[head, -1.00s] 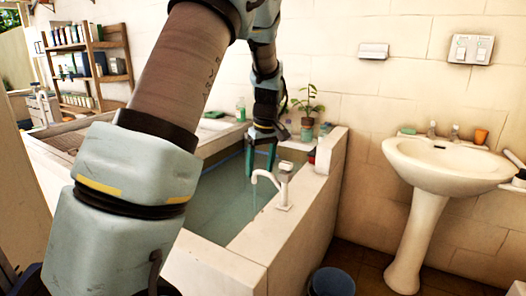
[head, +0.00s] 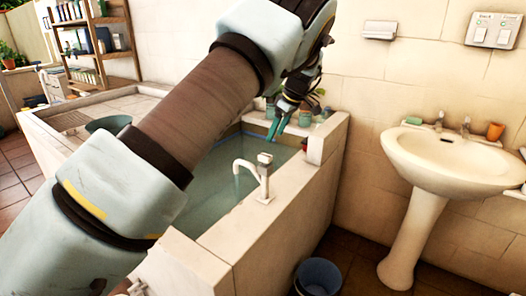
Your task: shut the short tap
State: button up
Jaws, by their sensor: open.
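My gripper (head: 276,130) is above and behind the tap in the picture, near the basin's back right corner. Its teal fingers point down, apart and empty. It does not appear to touch the tap.
The basin (head: 245,238) has a thick stone rim with a raised block at the back right. Potted plants and jars partly show behind my gripper. A blue bucket (head: 318,277) stands on the floor. A white pedestal sink (head: 450,160) is at right.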

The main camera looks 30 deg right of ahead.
aim_at(266, 155)
jog(key=p+x, duration=0.3)
jog(key=x, duration=0.6)
jog(key=shift+f, duration=0.35)
grip_shut()
